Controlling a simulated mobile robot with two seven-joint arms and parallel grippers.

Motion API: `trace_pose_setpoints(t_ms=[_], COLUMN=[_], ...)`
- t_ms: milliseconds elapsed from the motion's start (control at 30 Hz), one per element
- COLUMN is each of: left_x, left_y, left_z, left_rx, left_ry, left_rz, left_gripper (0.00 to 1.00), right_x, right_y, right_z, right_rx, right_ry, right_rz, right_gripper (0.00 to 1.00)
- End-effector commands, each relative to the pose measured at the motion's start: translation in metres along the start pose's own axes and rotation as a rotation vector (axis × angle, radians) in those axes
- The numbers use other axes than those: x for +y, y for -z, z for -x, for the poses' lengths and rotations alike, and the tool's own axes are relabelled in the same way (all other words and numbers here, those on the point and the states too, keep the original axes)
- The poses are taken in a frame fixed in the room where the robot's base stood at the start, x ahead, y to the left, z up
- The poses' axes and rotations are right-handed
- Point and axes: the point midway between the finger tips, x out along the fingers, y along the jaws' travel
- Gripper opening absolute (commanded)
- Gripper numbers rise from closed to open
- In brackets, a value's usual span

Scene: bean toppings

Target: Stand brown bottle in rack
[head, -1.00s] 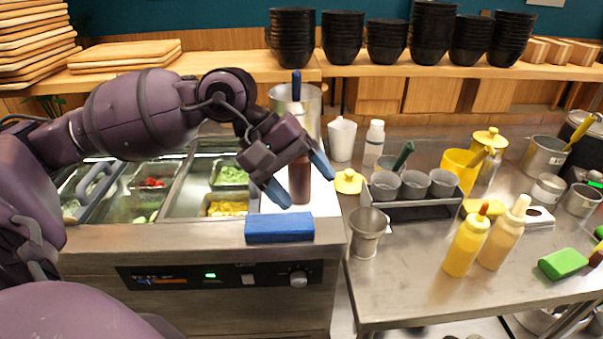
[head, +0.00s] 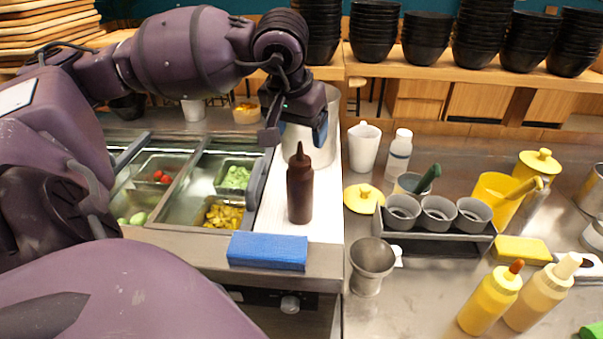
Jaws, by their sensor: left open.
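The brown bottle (head: 300,192) stands upright on the white board, behind the blue sponge. My left gripper (head: 296,138) is open. Its fingertips show just above the bottle's nozzle, one to each side in the picture; its depth relative to the bottle is hard to tell, and it holds nothing. A dark grey rack (head: 432,244) with several grey cups in it stands on the steel table to the right. I see no bottle in it. My right gripper is out of view.
The blue sponge (head: 267,251) lies at the counter's front edge. A metal cup (head: 371,266), a yellow lid (head: 362,198) and a white bottle (head: 398,154) surround the rack's left side. Yellow and tan sauce bottles (head: 492,298) stand in front right. A large metal pot (head: 322,150) stands behind the brown bottle.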

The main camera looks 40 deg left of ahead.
Motion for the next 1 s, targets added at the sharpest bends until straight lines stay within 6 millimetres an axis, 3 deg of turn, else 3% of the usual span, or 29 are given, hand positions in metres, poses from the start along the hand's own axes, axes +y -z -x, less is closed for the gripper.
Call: trace_pose_setpoints(t_ms=[267, 600, 900, 1000], left_x=[-0.002, -0.006, -0.006, -0.006], left_y=[0.0, 0.0, 0.001, 0.001], left_z=[-0.018, -0.059, -0.063, -0.063], left_rx=[-0.003, -0.002, 0.0, 0.0], left_ry=[-0.001, -0.002, -0.001, -0.001], left_rz=[0.002, 0.001, 0.0, 0.0], left_gripper=[0.76, 0.76, 0.76, 0.62], right_x=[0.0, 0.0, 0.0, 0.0], right_y=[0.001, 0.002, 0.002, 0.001], right_z=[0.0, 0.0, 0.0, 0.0], right_rx=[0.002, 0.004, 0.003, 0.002], right_ry=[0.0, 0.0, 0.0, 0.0], right_rz=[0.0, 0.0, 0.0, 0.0], right_gripper=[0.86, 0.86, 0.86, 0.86])
